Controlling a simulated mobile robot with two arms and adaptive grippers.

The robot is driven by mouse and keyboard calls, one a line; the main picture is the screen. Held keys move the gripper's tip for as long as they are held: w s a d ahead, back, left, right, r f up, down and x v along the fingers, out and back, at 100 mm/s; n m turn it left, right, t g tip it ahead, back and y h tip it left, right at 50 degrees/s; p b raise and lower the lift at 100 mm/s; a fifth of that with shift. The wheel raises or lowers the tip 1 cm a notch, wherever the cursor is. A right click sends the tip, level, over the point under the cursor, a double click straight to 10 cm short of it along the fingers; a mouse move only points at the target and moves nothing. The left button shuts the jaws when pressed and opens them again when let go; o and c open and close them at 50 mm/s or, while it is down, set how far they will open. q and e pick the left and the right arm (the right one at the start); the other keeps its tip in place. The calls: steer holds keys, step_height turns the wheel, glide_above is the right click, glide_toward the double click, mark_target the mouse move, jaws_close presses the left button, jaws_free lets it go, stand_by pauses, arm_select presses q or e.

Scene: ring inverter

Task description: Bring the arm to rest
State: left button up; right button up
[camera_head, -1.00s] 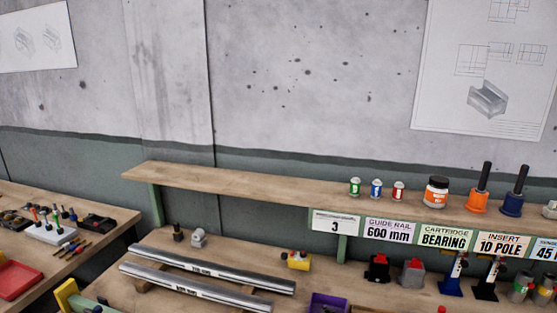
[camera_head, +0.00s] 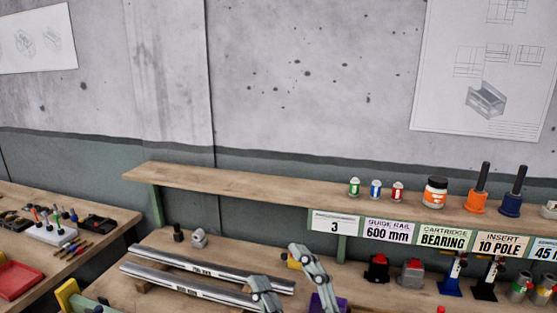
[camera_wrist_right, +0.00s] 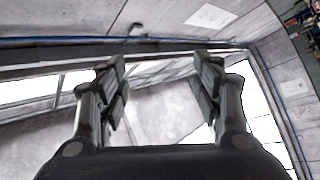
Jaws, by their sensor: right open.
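My right gripper (camera_head: 290,282) has its two grey fingers spread apart at the bottom middle of the head view, pointing up, in front of the workbench. Nothing is between the fingers. In the right wrist view my right gripper (camera_wrist_right: 165,85) is also open and empty, with walls and bright window-like panels beyond it. The rest of my right arm is below the head view's lower edge. My left gripper is not in view.
Two guide rails (camera_head: 215,268) lie on the bench left of the gripper. A purple bin (camera_head: 342,302) and a yellow block are close behind the fingers, partly hidden. A shelf (camera_head: 240,184) with small cans, jars and labels runs above.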

steer(key=w+d+f+m+h, duration=0.3)
steer(key=d+f+m+h, duration=0.6)
steer(key=h, duration=0.1)
steer(key=s+d+f+m+g+h, duration=0.2)
steer(key=s+d+f+g, duration=0.15)
steer(key=f, duration=0.45)
steer(key=s+d+f+m+g+h, duration=0.2)
steer(key=d+f+g, duration=0.25)
steer(key=f, duration=0.35)
steer(key=s+d+f+m+g, duration=0.1)
steer(key=s+f+g, duration=0.4)
steer(key=s, duration=0.4)
steer(key=s+d+f+g, duration=0.2)
steer(key=s+f, duration=0.4)
steer(key=s, duration=0.2)
step_height(320, 180, down, 30)
steer(key=s+g+b, duration=0.2)
steer(key=s+b, duration=0.1)
steer(key=s+d+f+g+b, duration=0.1)
steer(key=s+d+f, duration=0.1)
steer(key=s+f, duration=1.4)
steer(key=shift+d+f+y, duration=0.3)
steer(key=shift+f, duration=0.25)
